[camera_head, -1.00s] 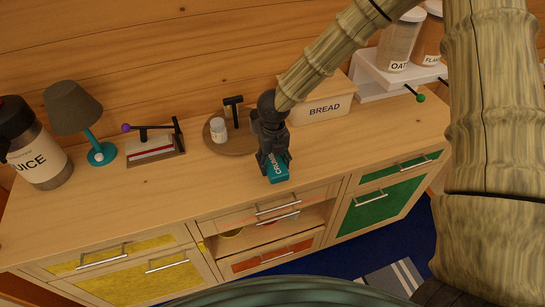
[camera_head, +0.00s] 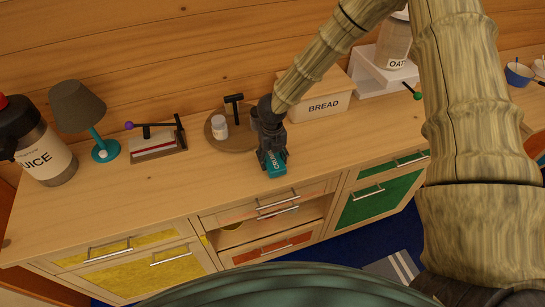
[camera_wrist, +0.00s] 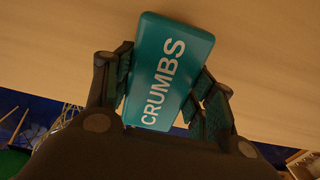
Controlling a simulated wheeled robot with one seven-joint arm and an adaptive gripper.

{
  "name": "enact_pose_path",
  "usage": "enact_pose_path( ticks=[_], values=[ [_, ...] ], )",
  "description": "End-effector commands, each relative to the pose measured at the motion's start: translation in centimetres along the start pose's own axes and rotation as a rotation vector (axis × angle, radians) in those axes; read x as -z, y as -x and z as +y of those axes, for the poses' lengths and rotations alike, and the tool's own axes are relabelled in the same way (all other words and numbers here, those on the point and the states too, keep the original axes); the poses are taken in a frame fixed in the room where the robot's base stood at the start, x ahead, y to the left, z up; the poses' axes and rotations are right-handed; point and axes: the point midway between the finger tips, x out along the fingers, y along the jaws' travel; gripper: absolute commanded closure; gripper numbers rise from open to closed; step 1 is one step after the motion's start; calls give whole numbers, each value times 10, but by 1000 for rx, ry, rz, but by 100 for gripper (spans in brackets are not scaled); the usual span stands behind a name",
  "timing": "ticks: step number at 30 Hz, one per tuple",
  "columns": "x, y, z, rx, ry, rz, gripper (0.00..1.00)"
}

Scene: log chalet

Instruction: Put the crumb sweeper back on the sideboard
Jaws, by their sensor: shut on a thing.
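The crumb sweeper is a teal block marked CRUMBS. It shows in the head view (camera_head: 275,166) and fills the middle of the wrist view (camera_wrist: 165,72). My gripper (camera_head: 272,158) is shut on it, with a dark finger on each side in the wrist view (camera_wrist: 163,95). The sweeper is at the front part of the wooden sideboard top (camera_head: 170,190), just behind the front edge. I cannot tell whether it touches the top or hangs slightly above it. My fingers hide part of its sides.
Behind my gripper stand a round tray (camera_head: 229,141) with a white jar (camera_head: 219,127), and a bread box (camera_head: 322,105). The sideboard's left front top is clear.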

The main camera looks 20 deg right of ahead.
Motion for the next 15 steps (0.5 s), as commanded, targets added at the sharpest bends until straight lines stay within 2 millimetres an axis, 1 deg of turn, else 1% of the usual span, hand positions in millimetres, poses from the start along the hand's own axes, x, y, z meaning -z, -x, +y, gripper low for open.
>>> enact_pose_path(
  ticks=[5,6,9,15],
  values=[
    [0,-3,0,0,0,0,71],
    [0,-3,0,0,0,0,40],
    [0,-2,0,0,0,0,24],
    [0,-2,0,0,0,0,24]
  ],
)
